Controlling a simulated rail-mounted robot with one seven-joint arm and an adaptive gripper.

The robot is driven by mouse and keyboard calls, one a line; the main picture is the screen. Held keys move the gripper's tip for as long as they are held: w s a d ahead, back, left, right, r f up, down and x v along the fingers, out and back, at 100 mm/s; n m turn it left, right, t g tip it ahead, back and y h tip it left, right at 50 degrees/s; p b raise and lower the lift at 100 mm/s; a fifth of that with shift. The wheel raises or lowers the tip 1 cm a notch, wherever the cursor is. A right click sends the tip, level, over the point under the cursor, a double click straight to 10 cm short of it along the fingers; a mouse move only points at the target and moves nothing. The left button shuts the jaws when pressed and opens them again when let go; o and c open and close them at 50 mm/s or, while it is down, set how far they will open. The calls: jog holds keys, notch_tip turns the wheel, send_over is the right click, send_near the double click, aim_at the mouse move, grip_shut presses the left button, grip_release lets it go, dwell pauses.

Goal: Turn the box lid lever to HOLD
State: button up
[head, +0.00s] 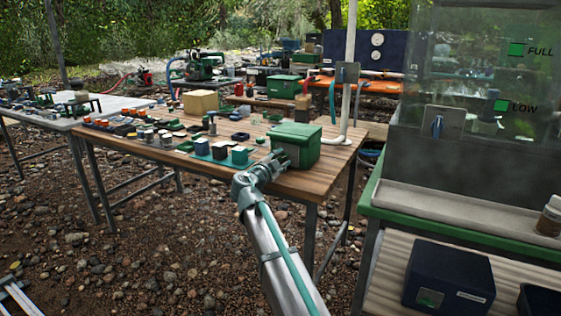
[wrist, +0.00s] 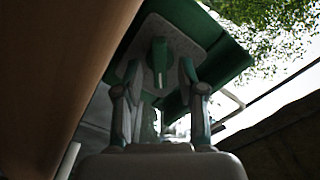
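The green box (head: 296,145) stands on the near right corner of the wooden table in the head view. In the wrist view, the box (wrist: 222,50) shows a light grey plate (wrist: 185,37) bearing a short green lever (wrist: 158,62). My gripper (head: 279,158) is at the left front side of the box in the head view and hides the lever there. In the wrist view, my gripper (wrist: 160,75) is open, with one finger on each side of the lever and a visible gap to each. No HOLD marking can be read.
The wooden table (head: 285,182) holds small containers and a cardboard-coloured box (head: 200,102) left of the green box. A white pole (head: 349,80) rises just right of it. A tank (head: 480,110) with a green-edged bench stands at right.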

grip_shut()
jog(key=shift+n, duration=0.3)
jog(key=n, duration=0.2)
jog(key=n+b, duration=0.1)
jog(key=n, duration=0.1)
jog(key=shift+a+r+n, duration=0.15)
jog(key=shift+r+n, duration=0.05)
jog(key=shift+n, duration=0.1)
jog(key=shift+w+a+r+n+p, duration=0.1)
jog(key=shift+n+p, duration=0.2)
jog(key=shift+n, duration=1)
jog(key=shift+w+n+p, duration=0.1)
jog(key=shift+n+p, duration=0.15)
jog(key=shift+n, duration=1.05)
grip_release()
jog(key=shift+s, duration=0.15)
